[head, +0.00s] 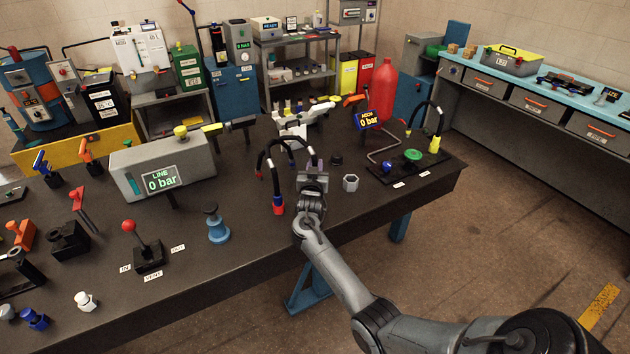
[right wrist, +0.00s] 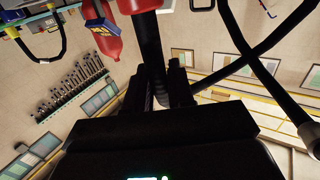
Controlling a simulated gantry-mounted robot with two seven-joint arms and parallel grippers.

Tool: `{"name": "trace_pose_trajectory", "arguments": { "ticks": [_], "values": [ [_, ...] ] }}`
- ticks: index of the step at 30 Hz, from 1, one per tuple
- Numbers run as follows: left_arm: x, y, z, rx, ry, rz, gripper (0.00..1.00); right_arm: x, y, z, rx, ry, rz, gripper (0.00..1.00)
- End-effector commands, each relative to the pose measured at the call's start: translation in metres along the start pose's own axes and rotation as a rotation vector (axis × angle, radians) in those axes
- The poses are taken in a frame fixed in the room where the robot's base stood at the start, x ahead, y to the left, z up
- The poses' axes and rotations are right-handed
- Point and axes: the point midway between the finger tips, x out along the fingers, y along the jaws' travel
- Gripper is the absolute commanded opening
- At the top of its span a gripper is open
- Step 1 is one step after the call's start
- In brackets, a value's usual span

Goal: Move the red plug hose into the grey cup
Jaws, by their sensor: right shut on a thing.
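The red plug (head: 278,208) hangs at the lower end of a black hose left of my right gripper. My right gripper (head: 311,160) is shut on this black hose, which arches up from the plug. In the right wrist view a black hose (right wrist: 151,45) runs between the fingers, with red at the top edge. The grey cup (head: 350,183) is a small open hexagonal piece on the bench, just right of the gripper. The plug is apart from the cup, on the other side of the gripper. My left gripper is not in view.
The grey LINE gauge box (head: 165,165) stands left. A blue fitting (head: 217,223) is upright front left. A dark plate (head: 405,172) with blue, green and yellow fittings lies right of the cup. A red bottle (head: 382,92) stands behind. The front bench edge is close.

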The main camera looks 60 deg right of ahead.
Motion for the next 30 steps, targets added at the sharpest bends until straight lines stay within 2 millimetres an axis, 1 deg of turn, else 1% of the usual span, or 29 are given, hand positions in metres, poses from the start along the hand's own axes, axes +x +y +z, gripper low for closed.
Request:
{"name": "trace_pose_trajectory", "arguments": {
  "ticks": [5,8,14,17,20,30],
  "values": [
    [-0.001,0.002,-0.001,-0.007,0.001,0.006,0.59,0.0,0.0,-0.003,0.0,0.0,0.0,0.0],
    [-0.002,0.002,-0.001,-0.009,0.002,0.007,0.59,0.0,0.0,-0.008,0.0,0.001,0.0,0.0],
    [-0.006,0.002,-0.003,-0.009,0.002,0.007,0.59,0.0,0.0,-0.029,0.002,0.002,0.0,0.0],
    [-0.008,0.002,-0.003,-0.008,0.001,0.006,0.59,0.0,0.0,-0.044,0.003,0.003,0.0,0.0],
    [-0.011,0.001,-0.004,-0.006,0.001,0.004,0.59,-0.006,0.013,-0.05,-0.001,0.002,0.001,0.0],
    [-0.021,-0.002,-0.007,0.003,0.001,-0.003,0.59,-0.032,0.069,-0.087,0.0,0.002,0.001,0.0]
  ]
}}
